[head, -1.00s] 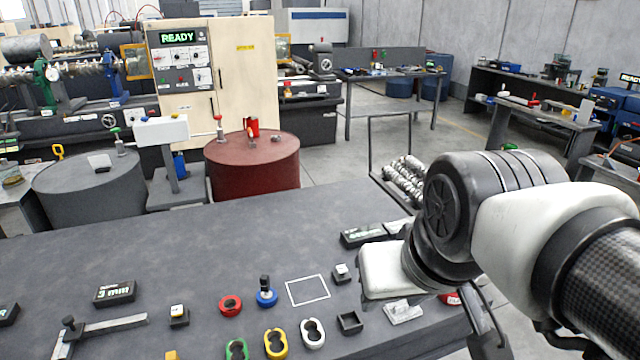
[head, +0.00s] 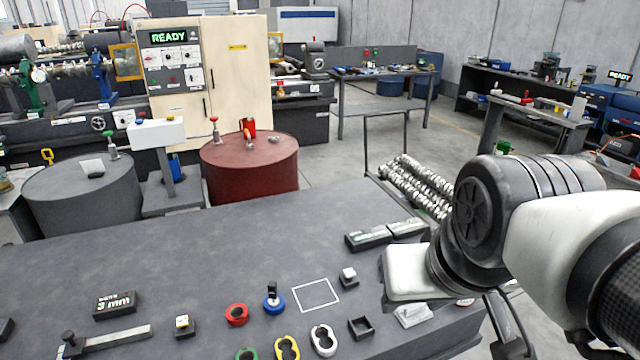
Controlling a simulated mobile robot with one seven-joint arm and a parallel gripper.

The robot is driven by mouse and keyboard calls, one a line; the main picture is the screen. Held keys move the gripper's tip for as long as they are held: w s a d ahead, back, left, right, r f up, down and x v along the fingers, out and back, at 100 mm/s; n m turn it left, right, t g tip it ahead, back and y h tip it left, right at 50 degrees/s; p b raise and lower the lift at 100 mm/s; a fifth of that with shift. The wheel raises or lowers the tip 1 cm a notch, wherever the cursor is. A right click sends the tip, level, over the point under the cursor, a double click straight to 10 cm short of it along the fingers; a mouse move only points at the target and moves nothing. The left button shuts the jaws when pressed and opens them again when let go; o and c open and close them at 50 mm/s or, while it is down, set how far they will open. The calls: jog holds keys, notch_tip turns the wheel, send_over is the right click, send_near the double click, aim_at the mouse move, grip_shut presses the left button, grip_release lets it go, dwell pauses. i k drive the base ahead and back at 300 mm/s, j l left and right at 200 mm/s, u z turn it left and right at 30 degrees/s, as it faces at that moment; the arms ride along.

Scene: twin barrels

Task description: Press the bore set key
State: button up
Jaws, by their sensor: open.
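Two small dark blocks with light caps stand on the grey bench (head: 230,265). The left key block (head: 184,326) has a white and yellow top and sits right of a dark display (head: 115,304) reading about 3 mm. The right key block (head: 348,278) has a whitish top and sits beside a white-outlined square. No readable label shows which one is the bore set key. My gripper's white hand (head: 410,274) hangs over the bench's right end, right of the right block and apart from both. It is open; its fingertips are not clearly visible.
Red (head: 237,314) and blue (head: 274,302) rings, more coloured rings, a square tray (head: 361,327) and a caliper-like tool (head: 105,340) lie along the near bench. A red barrel (head: 250,170) and a grey barrel (head: 85,195) stand behind.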

aim_at(349, 273)
jog(key=l+u, duration=0.3)
jog(key=l, duration=0.35)
jog(key=k+l+u, duration=0.1)
jog(key=l+u, duration=0.2)
jog(key=l, duration=0.35)
